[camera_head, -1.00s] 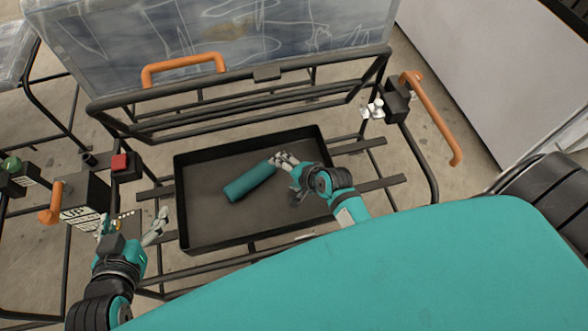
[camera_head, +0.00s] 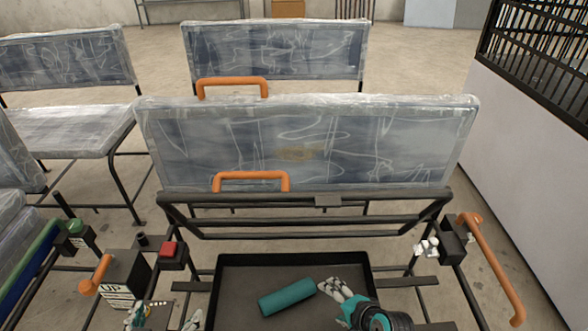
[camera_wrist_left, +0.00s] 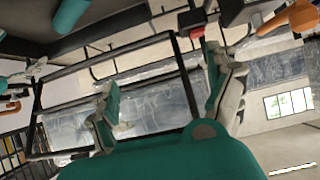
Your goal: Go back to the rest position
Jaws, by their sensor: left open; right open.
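My left gripper (camera_head: 166,318) is at the bottom left of the head view, partly cut off by the frame edge. In the left wrist view (camera_wrist_left: 165,103) its two fingers are spread wide with nothing between them. My right gripper (camera_head: 337,290) is open over the right half of the black tray (camera_head: 364,278). A teal cylinder (camera_head: 287,297) lies in the tray, just left of the right gripper's fingers. The cylinder also shows at the top of the left wrist view (camera_wrist_left: 72,15). Whether the right fingers touch it is unclear.
A black tube frame surrounds the tray, with a red button box (camera_head: 170,252) left and an orange handle (camera_head: 497,270) right. Behind stands a plastic-wrapped seat back (camera_head: 300,145) with orange handles (camera_head: 250,182). A white wall panel (camera_head: 520,180) borders the right.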

